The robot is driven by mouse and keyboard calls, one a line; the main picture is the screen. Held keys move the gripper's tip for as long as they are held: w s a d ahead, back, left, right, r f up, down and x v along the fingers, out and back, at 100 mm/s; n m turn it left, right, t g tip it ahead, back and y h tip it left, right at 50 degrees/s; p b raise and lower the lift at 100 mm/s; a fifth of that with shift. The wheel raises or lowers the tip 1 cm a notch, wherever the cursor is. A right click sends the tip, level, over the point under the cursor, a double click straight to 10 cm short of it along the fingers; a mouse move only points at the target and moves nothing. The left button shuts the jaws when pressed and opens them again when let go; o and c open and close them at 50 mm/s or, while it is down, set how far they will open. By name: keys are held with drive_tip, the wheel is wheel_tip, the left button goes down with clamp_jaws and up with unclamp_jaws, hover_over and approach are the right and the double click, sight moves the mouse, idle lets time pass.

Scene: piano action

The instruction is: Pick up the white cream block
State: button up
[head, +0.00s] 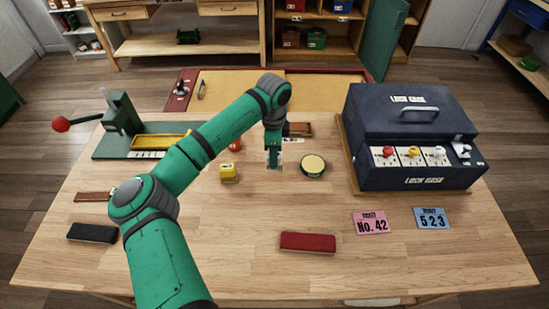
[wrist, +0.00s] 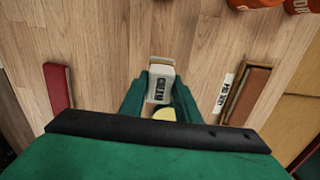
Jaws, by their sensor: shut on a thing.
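The white cream block (wrist: 161,68) sits between my fingers in the wrist view. It is a small pale block with a dark printed label on its near side. My gripper (wrist: 160,92) is shut on it, one green finger on each side. In the head view my gripper (head: 273,158) points straight down near the middle of the table, and the block is mostly hidden by the fingers. I cannot tell whether the block touches the tabletop.
A dark lock case (head: 412,135) fills the right. A red case (head: 308,242) lies in front. The front middle tabletop is mostly clear.

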drive_tip(key=s+a+r, duration=0.2)
drive_tip(key=s+r, duration=0.6)
drive_tip(key=s, duration=0.4)
drive_tip(key=shift+a, duration=0.15)
drive_tip(key=shift+s, duration=0.1)
drive_tip(key=o, duration=0.6)
drive_tip(key=c, duration=0.4)
drive_tip(key=shift+c, duration=0.2)
